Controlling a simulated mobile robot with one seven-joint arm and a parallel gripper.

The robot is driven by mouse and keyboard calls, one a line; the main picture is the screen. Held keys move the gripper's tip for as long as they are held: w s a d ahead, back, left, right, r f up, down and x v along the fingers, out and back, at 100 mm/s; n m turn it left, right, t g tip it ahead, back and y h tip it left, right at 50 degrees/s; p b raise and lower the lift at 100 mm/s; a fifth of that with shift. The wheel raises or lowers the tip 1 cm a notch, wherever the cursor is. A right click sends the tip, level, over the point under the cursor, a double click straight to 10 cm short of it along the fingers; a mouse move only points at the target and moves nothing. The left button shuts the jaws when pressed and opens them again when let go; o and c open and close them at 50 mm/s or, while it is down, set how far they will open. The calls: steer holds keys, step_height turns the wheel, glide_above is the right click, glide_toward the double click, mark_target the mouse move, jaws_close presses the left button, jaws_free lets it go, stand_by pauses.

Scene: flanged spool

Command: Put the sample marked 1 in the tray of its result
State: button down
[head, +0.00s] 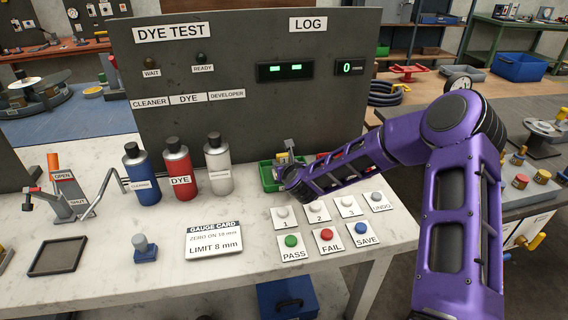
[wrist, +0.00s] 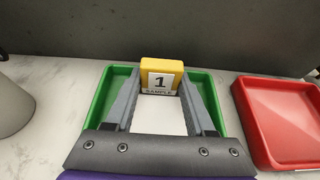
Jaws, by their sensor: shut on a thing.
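The sample marked 1 (wrist: 161,77) is a yellow block with a white label reading "1 SAMPLE". My gripper (wrist: 160,88) is shut on it, one finger on each side. In the wrist view the sample appears over the far part of the green tray (wrist: 102,105); I cannot tell whether it touches the tray. A red tray (wrist: 282,110) lies to the right. In the head view the green tray (head: 267,177) shows left of my gripper, and the red tray is mostly hidden behind my arm.
Buttons 1, 2, 3, UNDO, PASS (head: 291,240), FAIL (head: 327,235) and SAVE (head: 362,230) sit in front of the trays. Dye bottles (head: 178,170) stand to the left, with a gauge card (head: 214,239) before them. A dark panel (head: 225,85) rises behind the trays.

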steer(key=shift+r, duration=0.15)
steer(key=shift+c, duration=1.2)
jaws_free()
steer(key=shift+f, duration=0.2)
steer(key=shift+r, duration=0.25)
steer(key=shift+s, duration=0.4)
steer(key=v, duration=1.1)
steer(key=shift+d+r, duration=0.1)
steer(key=shift+d, duration=0.05)
